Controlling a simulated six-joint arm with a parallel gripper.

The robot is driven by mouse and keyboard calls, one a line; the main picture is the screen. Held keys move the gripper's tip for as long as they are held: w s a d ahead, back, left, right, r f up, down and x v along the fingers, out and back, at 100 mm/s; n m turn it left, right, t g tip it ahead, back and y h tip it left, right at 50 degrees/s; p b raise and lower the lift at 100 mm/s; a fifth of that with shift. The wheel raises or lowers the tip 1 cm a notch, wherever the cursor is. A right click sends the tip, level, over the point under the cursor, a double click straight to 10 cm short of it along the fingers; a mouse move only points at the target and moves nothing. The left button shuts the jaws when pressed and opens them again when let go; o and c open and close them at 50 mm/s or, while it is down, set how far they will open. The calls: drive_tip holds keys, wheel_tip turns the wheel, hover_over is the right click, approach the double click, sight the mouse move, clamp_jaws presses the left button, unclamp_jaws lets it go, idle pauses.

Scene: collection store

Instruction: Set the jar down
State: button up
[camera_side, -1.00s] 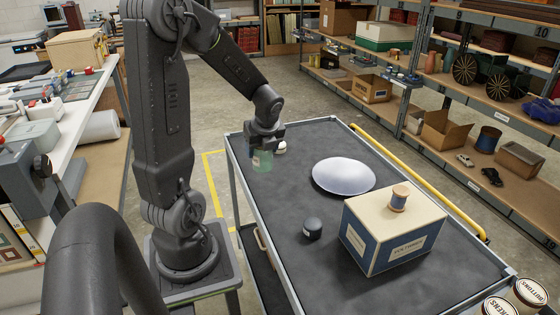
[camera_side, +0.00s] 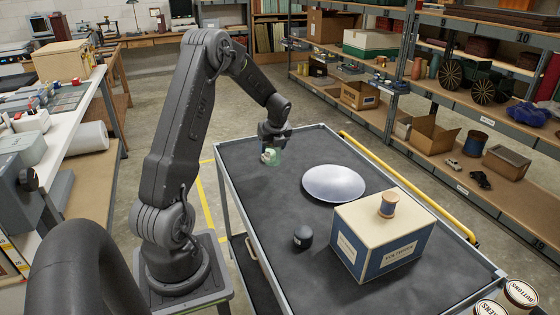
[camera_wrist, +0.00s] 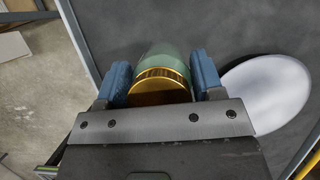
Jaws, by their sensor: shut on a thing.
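The jar is green glass with a gold lid. In the side view the green jar (camera_side: 278,158) hangs below my gripper (camera_side: 272,148) at the far left part of the cart top. My gripper is shut on it. In the wrist view the gold lid (camera_wrist: 160,88) sits between the two blue finger pads of my gripper (camera_wrist: 162,82), with green glass (camera_wrist: 166,56) beyond it. The jar's base is hidden in the wrist view. I cannot tell whether it touches the cart top (camera_side: 262,200).
A small whitish object (camera_side: 267,156) overlaps the jar in the side view. A pale oval disc (camera_side: 334,183) lies to the right. A dark lidded pot (camera_side: 303,237) and a cream-and-blue box (camera_side: 375,240) with a spool (camera_side: 388,204) stand nearer. The cart's left middle is bare.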

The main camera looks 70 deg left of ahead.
sight(280, 159)
drive_tip(key=w, duration=0.1)
drive_tip(key=w+f, duration=0.1)
drive_tip(key=shift+w+d+f, duration=0.3)
drive_tip(key=shift+d, duration=0.05)
drive_tip(key=shift+f, duration=2)
drive_tip(key=o, duration=1)
drive_tip(key=shift+f, duration=0.15)
